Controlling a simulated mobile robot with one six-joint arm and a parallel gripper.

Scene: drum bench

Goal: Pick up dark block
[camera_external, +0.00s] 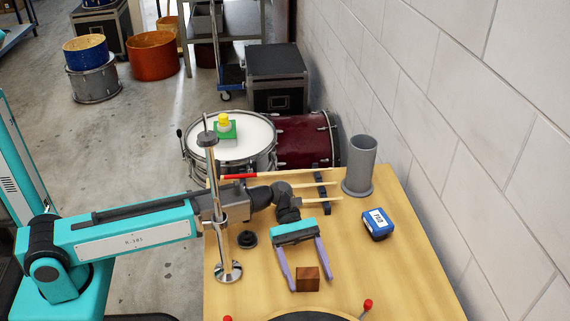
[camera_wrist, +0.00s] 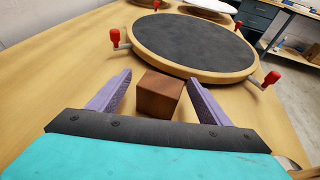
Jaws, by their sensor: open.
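The dark block (camera_external: 307,279) is a small brown wooden cube on the wooden bench, near the front in the external view. My gripper (camera_external: 311,279) is open, with its two purple fingers reaching down toward the block. Bare gaps show between the block and both fingers in the wrist view. Whether the fingertips touch the bench I cannot tell.
A round dark practice pad (camera_wrist: 195,42) with red-handled clamps lies just beyond the block. A chrome stand (camera_external: 228,271), a grey cylinder (camera_external: 360,165) and a blue box (camera_external: 378,224) stand on the bench (camera_external: 400,285).

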